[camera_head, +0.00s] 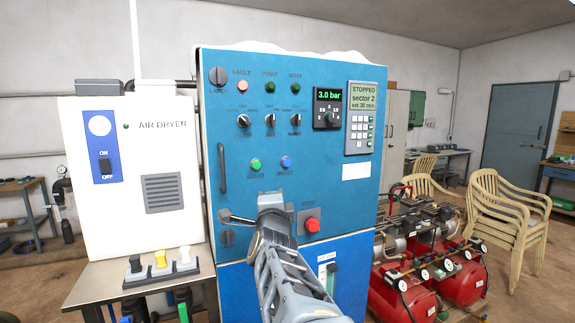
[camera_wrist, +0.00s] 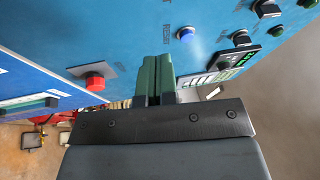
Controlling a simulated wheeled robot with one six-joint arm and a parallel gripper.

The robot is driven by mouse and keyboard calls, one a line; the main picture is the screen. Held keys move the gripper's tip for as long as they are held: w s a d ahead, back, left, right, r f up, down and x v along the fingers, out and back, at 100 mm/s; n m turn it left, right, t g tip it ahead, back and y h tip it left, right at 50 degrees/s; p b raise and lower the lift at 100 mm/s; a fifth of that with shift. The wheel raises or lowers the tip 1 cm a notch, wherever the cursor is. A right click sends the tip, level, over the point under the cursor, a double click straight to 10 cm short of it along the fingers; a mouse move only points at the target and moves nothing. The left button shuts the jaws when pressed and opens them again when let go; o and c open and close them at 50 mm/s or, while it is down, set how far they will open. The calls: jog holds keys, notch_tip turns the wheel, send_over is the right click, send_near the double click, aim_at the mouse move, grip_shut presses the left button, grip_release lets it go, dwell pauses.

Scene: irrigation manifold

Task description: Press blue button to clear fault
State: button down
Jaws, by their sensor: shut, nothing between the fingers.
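The blue button (camera_head: 286,162) is on the upper blue panel of the cabinet, right of a green button (camera_head: 255,164). In the wrist view the blue button (camera_wrist: 185,32) shows ahead of my gripper (camera_wrist: 157,60), a little to the right of the fingertips. My gripper is shut and empty, its green fingers together, with a gap to the button in the picture. In the head view my arm rises in front of the lower cabinet and hides part of it; the fingertips are not clear there. A red-pink lamp (camera_head: 243,86) is at the panel's upper left.
A red mushroom button (camera_head: 312,225) is below and right of the blue one, and it also shows in the wrist view (camera_wrist: 95,82). A keypad display (camera_head: 368,96) reads STOPPED. The air dryer (camera_head: 130,180) stands left, red compressors (camera_head: 405,290) right.

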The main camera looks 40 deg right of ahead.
aim_at(287, 162)
jog(key=s+d+r+m+g+h, duration=0.4)
jog(key=s+d+r+m+h, duration=0.2)
jog(key=m+h, duration=0.1)
jog(key=shift+d+m, duration=0.25)
jog(key=shift+m, duration=0.55)
jog(key=shift+w+d+f+p, duration=0.1)
jog(key=shift+w+d+p, duration=0.5)
jog(key=shift+w, duration=0.75)
jog(key=shift+w+d+r+p, duration=0.1)
jog(key=shift+w+d+p, duration=0.45)
jog(key=shift+w, duration=0.8)
jog(key=shift+w+d+f+p, duration=0.1)
jog(key=shift+w+d+p, duration=0.5)
jog(key=shift+w, duration=0.75)
jog(key=shift+w+f, duration=0.1)
jog(key=shift+w, duration=0.1)
jog(key=shift+w, duration=0.2)
